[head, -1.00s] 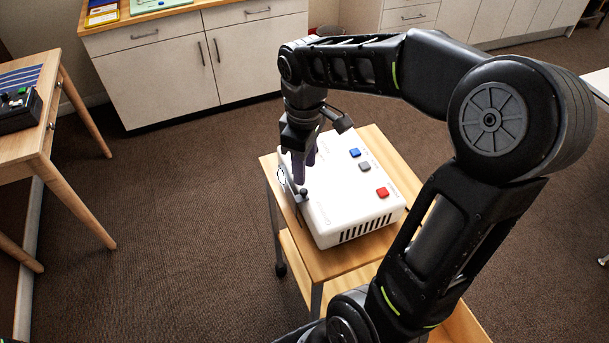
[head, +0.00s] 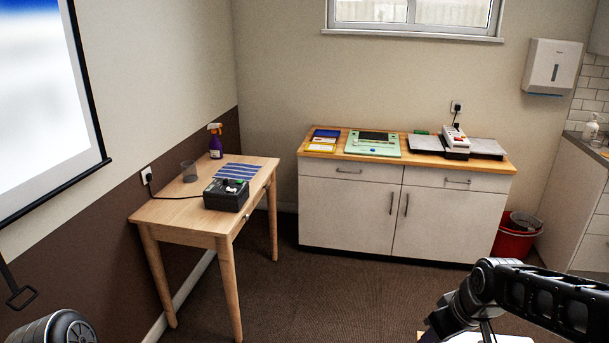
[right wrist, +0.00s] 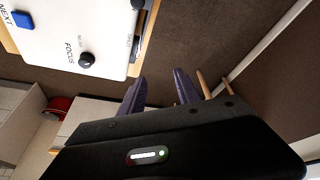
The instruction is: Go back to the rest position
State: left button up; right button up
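My right gripper (right wrist: 160,76) shows in the right wrist view with its two purple fingers apart and nothing between them. It is beside the white projector (right wrist: 75,35), apart from it as far as I can tell. The projector has a blue button marked NEXT and a black FOCUS knob (right wrist: 87,59). In the head view my right arm shows at the lower right, and only a pale sliver of the projector (head: 490,339) shows at the bottom edge. A round joint of my left arm shows at the lower left; my left gripper is out of view.
A wooden table (head: 170,212) at the left holds a black box (head: 226,196), a cup (head: 189,172) and a spray bottle (head: 215,141). A white cabinet (head: 350,215) with trays and devices stands at the back. A red bin (head: 513,240) stands right of it. The floor between is clear.

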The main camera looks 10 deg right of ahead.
jog(key=w+a+f+m+t+y, duration=0.1)
jog(key=a+f+m, duration=0.1)
jog(key=a+f, duration=0.5)
jog(key=w+a+f+m+y, duration=0.1)
jog(key=a+f+m, duration=0.1)
jog(key=a+f, duration=0.6)
jog(key=s+a+f+g, duration=0.2)
jog(key=s+a+f, duration=0.2)
jog(key=s+f, duration=0.5)
jog(key=s+a+f+g+y, duration=0.1)
jog(key=s+a+f+g, duration=0.1)
jog(key=s+a+f, duration=0.3)
jog(key=s+f, duration=0.3)
jog(key=s, duration=0.4)
jog(key=shift+f+m+g, duration=0.3)
jog(key=shift+f, duration=0.1)
jog(key=shift+a, duration=0.1)
